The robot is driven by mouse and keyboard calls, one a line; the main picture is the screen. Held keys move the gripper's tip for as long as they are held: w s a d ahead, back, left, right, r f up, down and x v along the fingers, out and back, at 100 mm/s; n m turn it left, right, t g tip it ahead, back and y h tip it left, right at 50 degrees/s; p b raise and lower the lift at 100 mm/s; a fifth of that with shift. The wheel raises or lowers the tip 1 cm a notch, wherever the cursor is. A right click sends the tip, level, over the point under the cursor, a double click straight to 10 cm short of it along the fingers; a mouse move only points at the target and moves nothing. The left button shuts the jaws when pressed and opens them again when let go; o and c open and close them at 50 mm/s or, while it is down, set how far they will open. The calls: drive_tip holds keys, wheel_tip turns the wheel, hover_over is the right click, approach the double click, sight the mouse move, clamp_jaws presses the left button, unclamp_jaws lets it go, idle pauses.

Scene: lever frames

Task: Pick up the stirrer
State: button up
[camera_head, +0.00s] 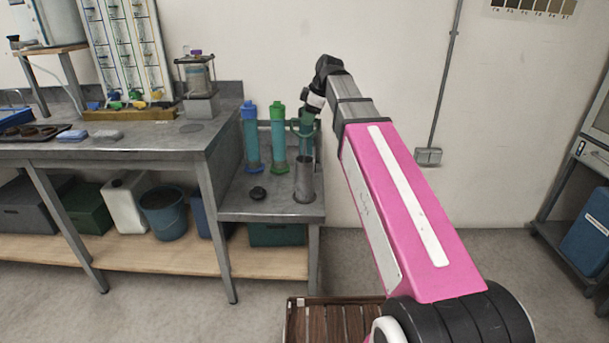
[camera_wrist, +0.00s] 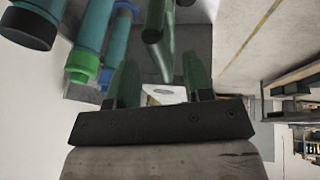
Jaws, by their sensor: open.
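My gripper (camera_head: 303,130) is at the end of my pink arm, above a grey metal cylinder (camera_head: 304,182) on the low side bench. In the wrist view my gripper (camera_wrist: 160,78) has its two green fingers apart, with nothing clamped between them. A dark green rod (camera_wrist: 157,28) lies just beyond the fingers, its rounded end near the gap between them. It may be the stirrer, but I cannot tell for sure. My gripper and wrist hide much of that spot in the head view.
A blue tube (camera_head: 250,135) and a teal tube with green ends (camera_head: 278,137) stand close left of my gripper.

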drive_tip(key=x, duration=0.4)
drive_tip(key=shift+a+f, duration=0.15)
clamp_jaws()
drive_tip(key=shift+r, duration=0.2)
wheel_tip(320, 180, up, 28)
idle(0.8)
drive_tip(key=shift+s+f, duration=0.1)
drive_tip(key=shift+f, duration=0.05)
